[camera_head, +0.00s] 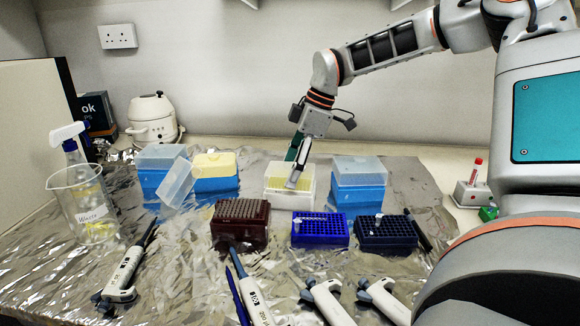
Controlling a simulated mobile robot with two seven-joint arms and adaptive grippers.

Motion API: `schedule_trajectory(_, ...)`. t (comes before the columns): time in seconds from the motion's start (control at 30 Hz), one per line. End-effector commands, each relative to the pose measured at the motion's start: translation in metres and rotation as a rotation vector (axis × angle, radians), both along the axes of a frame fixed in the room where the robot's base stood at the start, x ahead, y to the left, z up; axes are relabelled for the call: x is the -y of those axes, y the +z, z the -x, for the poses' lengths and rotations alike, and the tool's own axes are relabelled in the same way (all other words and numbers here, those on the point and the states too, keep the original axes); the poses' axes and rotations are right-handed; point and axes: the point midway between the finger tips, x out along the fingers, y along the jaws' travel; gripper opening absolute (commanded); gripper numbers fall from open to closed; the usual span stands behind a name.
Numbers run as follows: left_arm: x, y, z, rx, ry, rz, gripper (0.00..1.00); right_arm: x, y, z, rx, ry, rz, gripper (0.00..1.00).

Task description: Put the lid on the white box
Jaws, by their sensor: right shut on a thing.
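The white box (290,202) stands in the middle of the bench, with yellowish tips showing in its top. A translucent lid (177,183) sits tilted against the blue boxes to the left, apart from my gripper. My right gripper (293,178) reaches down from above onto the white box. It is shut on the white box at its top, and its fingers hide part of the tips. The exact grip is too small to make out. My left gripper is not in view.
Blue tip boxes stand left (215,185) and right (358,190) of the white box. A brown rack (240,222) and blue racks (320,230) are close in front. Several pipettes (255,302) lie nearer. A beaker (88,205) and spray bottle stand far left.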

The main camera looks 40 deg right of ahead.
Motion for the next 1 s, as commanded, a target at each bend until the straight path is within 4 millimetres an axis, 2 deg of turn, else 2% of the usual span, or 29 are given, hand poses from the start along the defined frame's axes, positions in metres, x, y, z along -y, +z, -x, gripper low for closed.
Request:
schedule_trajectory(0.37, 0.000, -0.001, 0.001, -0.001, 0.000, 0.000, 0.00, 0.000, -0.001, 0.000, 0.001, 0.000, 0.000, 0.46)
schedule_trajectory(0.8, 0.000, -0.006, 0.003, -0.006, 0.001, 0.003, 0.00, 0.001, -0.011, 0.000, 0.000, 0.001, 0.002, 0.46)
schedule_trajectory(0.87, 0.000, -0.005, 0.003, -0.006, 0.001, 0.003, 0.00, 0.001, -0.011, 0.000, 0.000, 0.001, 0.002, 0.43)
schedule_trajectory(1.0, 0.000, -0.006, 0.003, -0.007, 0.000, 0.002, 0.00, 0.001, -0.011, 0.000, -0.001, 0.001, 0.002, 0.42)
